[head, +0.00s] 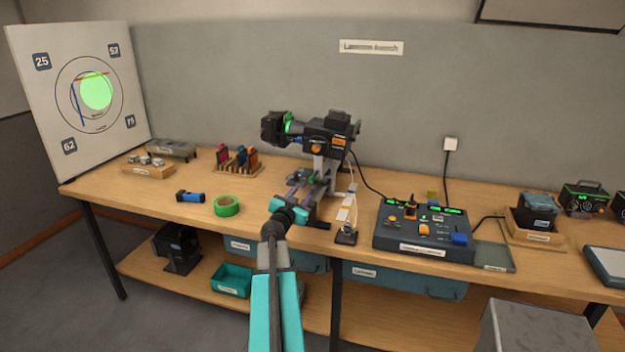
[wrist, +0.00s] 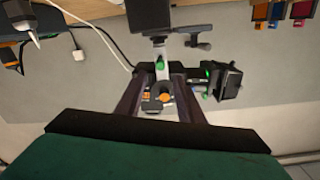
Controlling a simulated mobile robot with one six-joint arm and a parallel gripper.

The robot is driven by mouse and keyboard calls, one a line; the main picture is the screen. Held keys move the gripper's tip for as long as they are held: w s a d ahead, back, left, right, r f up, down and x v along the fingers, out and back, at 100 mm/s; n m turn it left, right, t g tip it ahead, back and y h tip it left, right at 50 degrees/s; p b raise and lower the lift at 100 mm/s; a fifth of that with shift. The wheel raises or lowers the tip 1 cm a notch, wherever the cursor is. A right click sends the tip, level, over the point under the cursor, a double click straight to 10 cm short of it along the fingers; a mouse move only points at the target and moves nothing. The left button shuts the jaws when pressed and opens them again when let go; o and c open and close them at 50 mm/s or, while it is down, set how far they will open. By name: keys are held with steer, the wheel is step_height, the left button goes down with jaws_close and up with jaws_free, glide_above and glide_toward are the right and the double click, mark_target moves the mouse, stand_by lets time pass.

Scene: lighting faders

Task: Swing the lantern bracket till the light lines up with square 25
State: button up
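The lantern (head: 325,135) is a black lamp with a green ring, on a grey bracket post (head: 321,172) at the bench's middle. It points left toward a white target board (head: 130,115). A green light spot (head: 96,91) lies inside the board's rings, right of and below square 25 (head: 41,61), not touching it. My gripper (head: 306,184) is low in front of the post. In the wrist view, its two dark fingers (wrist: 155,82) are apart, with the post and an orange part (wrist: 164,97) showing between them. The lantern (wrist: 224,80) is right of them. Contact cannot be told.
Squares 52 (head: 114,50), 62 (head: 69,146) and 76 (head: 130,121) fill the board's other corners. A fader console (head: 423,235) and its cable are right of the post. Green tape (head: 227,206) and a blue torch (head: 190,197) lie left, with bare bench around them.

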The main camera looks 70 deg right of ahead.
mark_target(310, 181)
steer(key=shift+w+d+p, duration=0.2)
steer(key=shift+d+p, duration=0.55)
steer(key=shift+d, duration=5.1)
steer(key=shift+c, duration=0.3)
jaws_close()
